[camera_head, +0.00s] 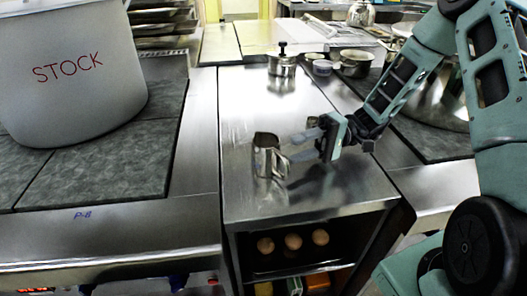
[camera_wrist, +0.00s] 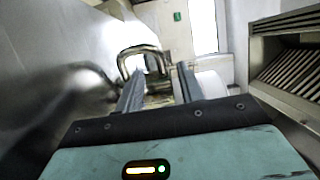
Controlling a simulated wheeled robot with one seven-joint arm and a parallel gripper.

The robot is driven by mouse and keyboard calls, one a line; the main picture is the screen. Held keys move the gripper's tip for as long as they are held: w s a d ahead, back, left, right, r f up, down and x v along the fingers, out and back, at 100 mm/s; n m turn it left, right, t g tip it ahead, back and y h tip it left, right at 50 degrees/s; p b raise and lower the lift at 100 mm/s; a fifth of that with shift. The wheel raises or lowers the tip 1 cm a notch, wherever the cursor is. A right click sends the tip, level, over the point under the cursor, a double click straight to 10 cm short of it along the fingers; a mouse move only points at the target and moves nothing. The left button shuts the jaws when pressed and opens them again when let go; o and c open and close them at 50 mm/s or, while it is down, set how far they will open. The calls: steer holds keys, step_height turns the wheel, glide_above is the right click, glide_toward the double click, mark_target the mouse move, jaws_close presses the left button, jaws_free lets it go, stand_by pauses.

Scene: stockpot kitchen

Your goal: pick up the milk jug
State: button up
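The milk jug (camera_head: 264,156) is a small shiny metal pitcher standing upright on the steel counter, with its handle towards the right. My gripper (camera_head: 296,147) is just right of the jug, reaching in level from the right, with its two fingers apart. In the wrist view the jug's loop handle (camera_wrist: 142,49) shows ahead, around the gap between the fingertips of my gripper (camera_wrist: 157,84). The fingers look empty; whether either one touches the handle I cannot tell.
A big stockpot (camera_head: 72,75) marked STOCK stands on the left hob. A lidded metal pot (camera_head: 282,66) and smaller pots (camera_head: 355,63) stand farther back. Eggs (camera_head: 293,241) sit on a shelf under the counter (camera_head: 240,200). The counter in front of the jug is clear.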

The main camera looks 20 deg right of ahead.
mark_target(282, 154)
steer(key=shift+w+a, duration=0.15)
steer(key=shift+w, duration=0.05)
steer(key=shift+a, duration=0.35)
steer(key=a, duration=0.4)
steer(key=s+a+p, duration=0.1)
steer(key=a, duration=0.1)
steer(key=shift+a, duration=0.25)
jaws_close()
